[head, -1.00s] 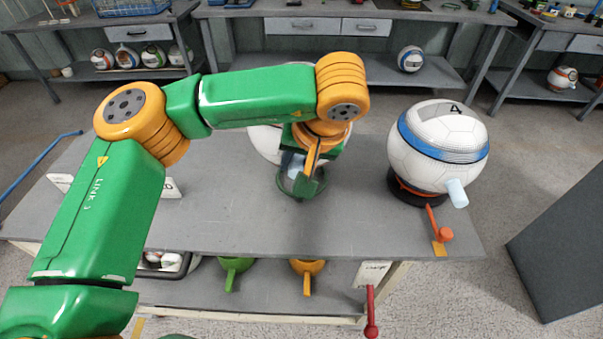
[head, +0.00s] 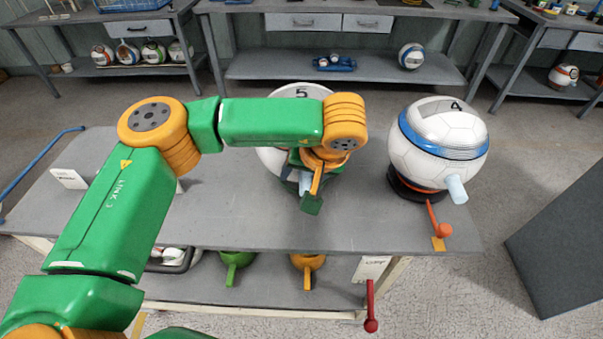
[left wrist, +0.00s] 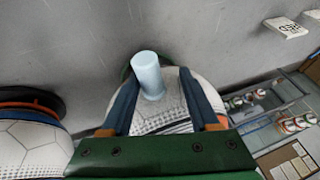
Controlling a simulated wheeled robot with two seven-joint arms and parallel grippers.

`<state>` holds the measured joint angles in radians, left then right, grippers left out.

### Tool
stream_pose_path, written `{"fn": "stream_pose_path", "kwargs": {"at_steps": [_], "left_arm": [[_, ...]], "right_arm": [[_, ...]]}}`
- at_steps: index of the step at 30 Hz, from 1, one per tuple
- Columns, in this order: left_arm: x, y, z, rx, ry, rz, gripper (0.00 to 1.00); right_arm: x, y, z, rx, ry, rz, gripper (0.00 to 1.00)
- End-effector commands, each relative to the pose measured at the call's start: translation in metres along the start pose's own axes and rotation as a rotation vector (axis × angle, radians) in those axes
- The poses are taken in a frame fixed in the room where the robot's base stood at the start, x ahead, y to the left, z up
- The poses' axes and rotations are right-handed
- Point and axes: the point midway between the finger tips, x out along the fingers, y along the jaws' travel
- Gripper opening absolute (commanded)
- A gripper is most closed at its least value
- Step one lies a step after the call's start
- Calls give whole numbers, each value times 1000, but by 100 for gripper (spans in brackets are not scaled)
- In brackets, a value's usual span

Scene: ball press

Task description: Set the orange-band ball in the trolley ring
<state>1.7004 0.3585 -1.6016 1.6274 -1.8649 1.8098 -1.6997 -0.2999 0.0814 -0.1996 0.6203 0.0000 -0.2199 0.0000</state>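A large white ball marked 5 (head: 300,92) stands on the grey trolley top (head: 345,225), mostly hidden behind my left arm; its band colour does not show. My left gripper (head: 311,195) is at its near side. In the left wrist view, its two dark blue fingers (left wrist: 160,88) stand apart, with the ball's pale blue peg (left wrist: 150,75) between them. Part of a green ring (left wrist: 125,72) shows behind the peg. A ball marked 4 (head: 437,150) with a blue band sits in a black ring (head: 405,192) at the right. My right gripper is out of view.
An orange lever (head: 438,220) stands by the black ring. White cards (head: 70,179) stand at the trolley's left. A red lever (head: 371,315) hangs at its front. A white ball with orange markings (head: 562,78) lies on the far right shelf. The trolley top's front middle is clear.

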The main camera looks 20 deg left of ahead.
Motion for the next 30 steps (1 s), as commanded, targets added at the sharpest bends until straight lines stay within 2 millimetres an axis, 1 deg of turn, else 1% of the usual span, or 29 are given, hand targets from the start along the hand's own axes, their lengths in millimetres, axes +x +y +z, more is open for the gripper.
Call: {"fn": "stream_pose_path", "kwargs": {"at_steps": [5,9,10,11,14,18,21,23,26,30], "left_arm": [[0,0,0,-1,1,0,61],[-12,-3,-5,-1,2,1,61],[-14,-2,-4,-1,4,2,61],[-19,-1,-4,-2,4,1,61],[-42,-1,-4,-2,6,3,61],[-78,-1,-3,0,6,2,61],[-103,-2,-4,-1,5,2,61],[-115,-2,-4,0,5,1,61],[-125,-2,-4,-1,2,0,61],[-128,-2,-3,0,1,0,61]], "right_arm": [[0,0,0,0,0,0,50],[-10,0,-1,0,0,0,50],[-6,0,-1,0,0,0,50],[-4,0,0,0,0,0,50],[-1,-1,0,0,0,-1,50],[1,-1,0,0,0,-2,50],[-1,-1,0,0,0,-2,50],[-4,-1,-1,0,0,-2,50],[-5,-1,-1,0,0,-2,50],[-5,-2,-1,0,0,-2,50]]}}
